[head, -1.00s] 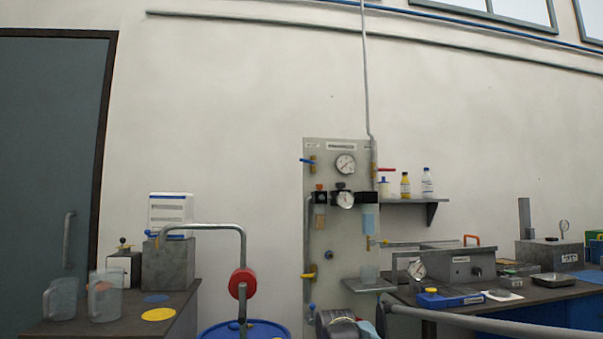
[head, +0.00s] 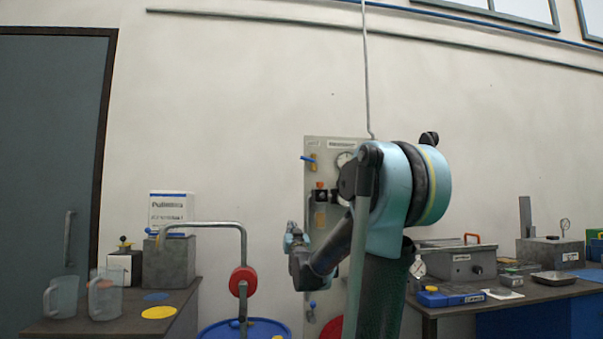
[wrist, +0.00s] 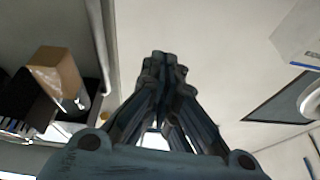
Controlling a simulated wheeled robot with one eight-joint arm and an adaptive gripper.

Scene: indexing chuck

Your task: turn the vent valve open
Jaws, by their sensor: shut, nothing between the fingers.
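The grey wall panel (head: 313,232) carries several valves, a gauge and a regulator; I cannot tell which valve is the vent valve. A blue-handled valve (head: 309,159) shows at its upper left, another blue handle (head: 312,304) at its bottom. My arm hides the panel's right side and its yellow-handled valve. My gripper (head: 293,232) is left of the panel in the head view, apparently in front of it. In the wrist view its fingers (wrist: 165,60) are together and empty. No valve is clear in that view.
A bent grey pipe with a red wheel (head: 243,281) stands left of the gripper, above a blue drum (head: 245,329). A bench (head: 100,328) with jugs is at left, another bench (head: 470,307) at right. The wrist view shows a brown box (wrist: 58,74) at left.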

